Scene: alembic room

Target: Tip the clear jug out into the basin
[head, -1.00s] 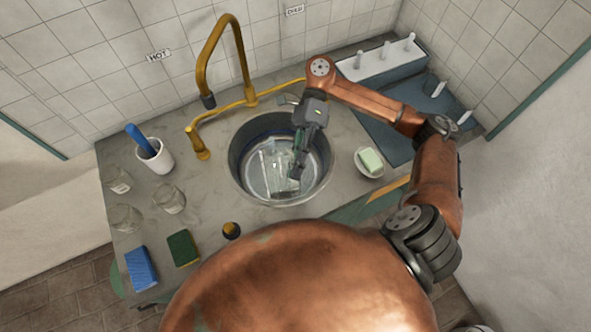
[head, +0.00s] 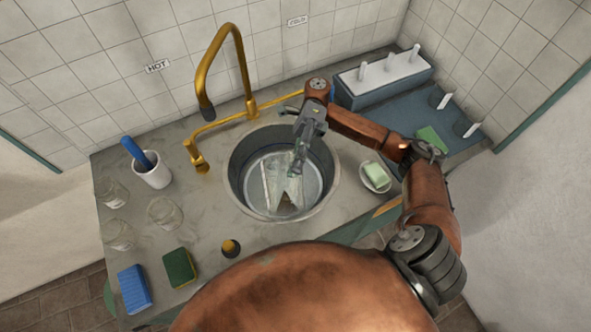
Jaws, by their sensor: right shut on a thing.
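The round metal basin (head: 234,190) is sunk into the counter below the tap. The clear jug (head: 274,184) shows inside the basin's outline as a pale, see-through shape. It looks tilted, but its rim and exact lean are hard to make out against the metal. My right gripper (head: 298,168) reaches over the basin from the upper right and is shut on the jug. The fingers hide part of the jug. I cannot tell whether any liquid is in it. My left gripper is not in view.
A brass tap (head: 205,80) arches behind the basin. A soap dish (head: 376,177) stands close on the right. Glass jars (head: 165,213), a white cup with a blue handle (head: 152,172) and sponges (head: 180,268) stand left. A rack (head: 385,85) is at the back right.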

